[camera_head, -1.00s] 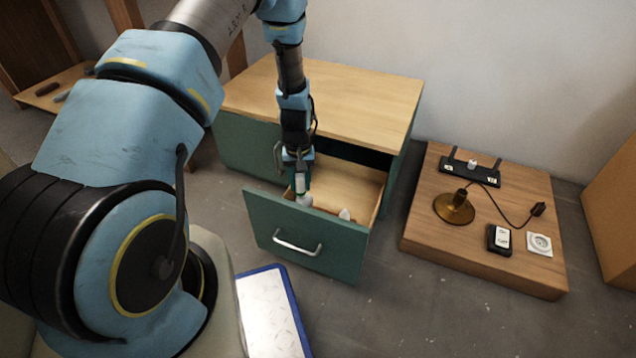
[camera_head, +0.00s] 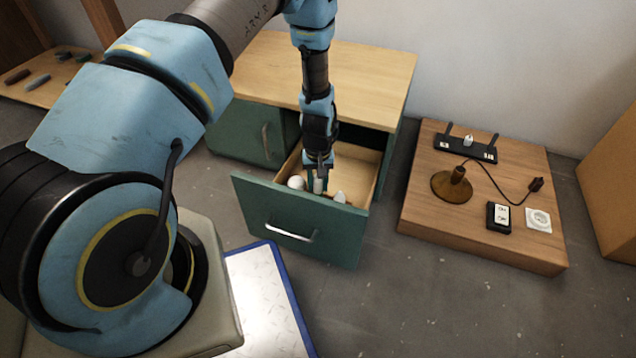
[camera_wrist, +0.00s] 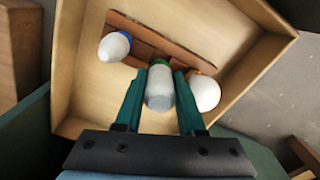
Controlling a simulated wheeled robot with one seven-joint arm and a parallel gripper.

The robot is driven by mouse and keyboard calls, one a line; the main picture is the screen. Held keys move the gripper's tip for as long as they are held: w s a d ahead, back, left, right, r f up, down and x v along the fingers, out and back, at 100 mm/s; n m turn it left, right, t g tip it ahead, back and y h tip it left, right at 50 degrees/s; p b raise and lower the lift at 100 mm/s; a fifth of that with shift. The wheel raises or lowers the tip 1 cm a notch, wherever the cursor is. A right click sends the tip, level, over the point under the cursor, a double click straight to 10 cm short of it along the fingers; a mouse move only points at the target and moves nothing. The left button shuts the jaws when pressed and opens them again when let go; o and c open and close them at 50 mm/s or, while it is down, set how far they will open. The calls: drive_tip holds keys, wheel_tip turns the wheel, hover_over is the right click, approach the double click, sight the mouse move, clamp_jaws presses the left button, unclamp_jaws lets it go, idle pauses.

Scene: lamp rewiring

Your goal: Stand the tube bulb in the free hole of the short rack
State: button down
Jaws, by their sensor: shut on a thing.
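My gripper (camera_wrist: 160,75) is shut on the tube bulb (camera_wrist: 160,92), a pale cylinder with a green collar, between its two teal fingers. In the head view my gripper (camera_head: 318,178) points down into the open drawer, with the tube bulb (camera_head: 318,186) at its tip. The short rack (camera_wrist: 150,38), a brown wooden bar, lies in the drawer. The tube bulb's collar end is at the rack's middle, between the two other bulbs; I cannot tell whether it is in the hole, which is hidden.
A blue-collared bulb (camera_wrist: 114,46) and an orange-collared round bulb (camera_wrist: 206,94) stand at the rack's ends, the round one close beside a finger. The drawer walls (camera_wrist: 262,70) surround them. A lamp base (camera_head: 452,186) and a switch (camera_head: 498,217) are on a wooden board at right.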

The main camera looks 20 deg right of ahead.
sight(318, 193)
drive_tip(key=shift+f+b, duration=1.15)
drive_tip(key=shift+f, duration=0.95)
drive_tip(key=shift+s+a+f, duration=0.1)
drive_tip(key=shift+f, duration=0.2)
drive_tip(key=shift+c, duration=2.2)
unclamp_jaws()
drive_tip(key=shift+r, duration=0.1)
wheel_tip(318, 193, up, 11)
drive_tip(key=p, duration=0.4)
